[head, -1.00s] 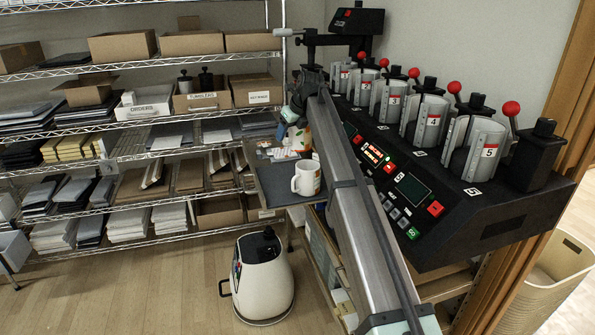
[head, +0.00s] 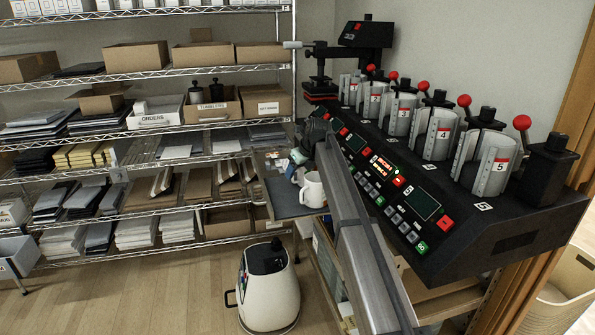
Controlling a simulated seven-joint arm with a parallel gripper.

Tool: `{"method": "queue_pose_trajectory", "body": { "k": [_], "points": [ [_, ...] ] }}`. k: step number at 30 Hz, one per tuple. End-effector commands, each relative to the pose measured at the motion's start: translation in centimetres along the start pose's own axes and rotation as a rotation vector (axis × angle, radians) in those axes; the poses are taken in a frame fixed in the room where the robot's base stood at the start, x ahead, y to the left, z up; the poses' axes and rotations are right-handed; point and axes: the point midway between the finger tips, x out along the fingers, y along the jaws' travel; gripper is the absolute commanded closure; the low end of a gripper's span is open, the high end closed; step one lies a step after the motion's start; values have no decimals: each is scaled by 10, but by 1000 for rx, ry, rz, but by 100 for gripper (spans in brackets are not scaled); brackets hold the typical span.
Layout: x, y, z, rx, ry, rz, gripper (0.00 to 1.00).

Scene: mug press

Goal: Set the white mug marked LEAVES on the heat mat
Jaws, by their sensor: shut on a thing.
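My gripper (head: 298,157) is at the end of my arm, low over the dark tray (head: 287,212) beside the press bench. It is shut on a white mug with an orange and green print, which shows under it in the earlier picture. That mug is now almost wholly hidden by the gripper and another mug, so I cannot read its mark or tell if it touches the tray. The other white mug (head: 313,190) stands upright on the tray, in front of the gripper, its handle to the left. I cannot make out a heat mat.
The black press bench (head: 440,215) with several numbered grey clamps and red-knobbed levers runs along the right. A black press with a red plate (head: 321,97) stands behind the gripper. Wire shelves (head: 150,135) fill the left. A white round machine (head: 268,290) stands on the floor below.

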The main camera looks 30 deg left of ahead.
Motion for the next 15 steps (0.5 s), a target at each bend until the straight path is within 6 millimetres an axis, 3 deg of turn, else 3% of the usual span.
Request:
{"method": "queue_pose_trajectory", "body": {
  "k": [8, 9, 15],
  "points": [
    [2, 0, -1, 0, -1, 0, 100],
    [2, 0, -1, 0, 0, 0, 41],
    [2, 0, -1, 0, 0, 0, 22]
  ]
}}
